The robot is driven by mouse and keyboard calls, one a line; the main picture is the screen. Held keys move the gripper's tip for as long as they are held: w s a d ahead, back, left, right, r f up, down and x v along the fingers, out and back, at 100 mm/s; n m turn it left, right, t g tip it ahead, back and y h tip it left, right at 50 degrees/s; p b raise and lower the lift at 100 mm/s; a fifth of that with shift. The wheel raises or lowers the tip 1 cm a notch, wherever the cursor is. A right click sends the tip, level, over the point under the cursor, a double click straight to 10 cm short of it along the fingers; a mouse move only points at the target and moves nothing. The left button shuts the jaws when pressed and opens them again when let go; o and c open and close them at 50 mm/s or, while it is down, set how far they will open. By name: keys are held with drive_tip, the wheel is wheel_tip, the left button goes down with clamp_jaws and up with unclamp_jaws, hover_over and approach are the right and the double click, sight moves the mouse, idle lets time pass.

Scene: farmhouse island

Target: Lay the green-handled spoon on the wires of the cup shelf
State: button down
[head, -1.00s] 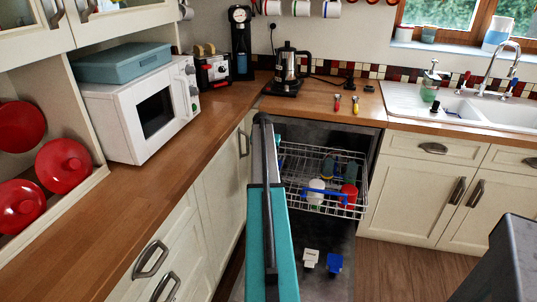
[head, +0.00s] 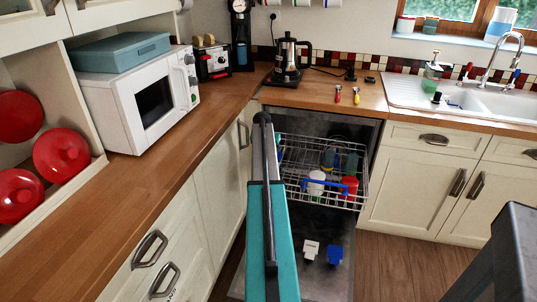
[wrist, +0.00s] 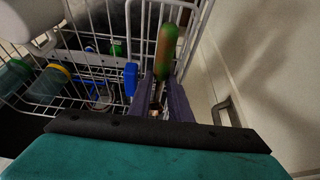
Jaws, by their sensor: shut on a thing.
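In the wrist view my gripper (wrist: 162,92) is shut on the green-handled spoon (wrist: 165,50). The spoon's handle is green with a brown-orange middle and points up and away between the fingers; its bowl cannot be made out. Wires stand close beside the handle on its left, at the side of the dishwasher's upper rack (wrist: 85,62); whether they belong to the cup shelf I cannot tell. Whether the spoon touches them is also unclear. In the head view the pulled-out rack (head: 350,205) shows right of my teal arm, which hides my gripper and the spoon.
The rack holds a white cup (head: 316,183), a red cup (head: 349,186) and green ones behind. A cabinet front with a handle (wrist: 226,112) is close on the gripper's right. Two short-handled utensils (head: 346,96) lie on the counter above.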

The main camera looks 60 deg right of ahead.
drive_tip(key=shift+f, duration=0.45)
idle(1.1)
drive_tip(key=c, duration=1)
unclamp_jaws()
drive_tip(key=shift+s, duration=0.1)
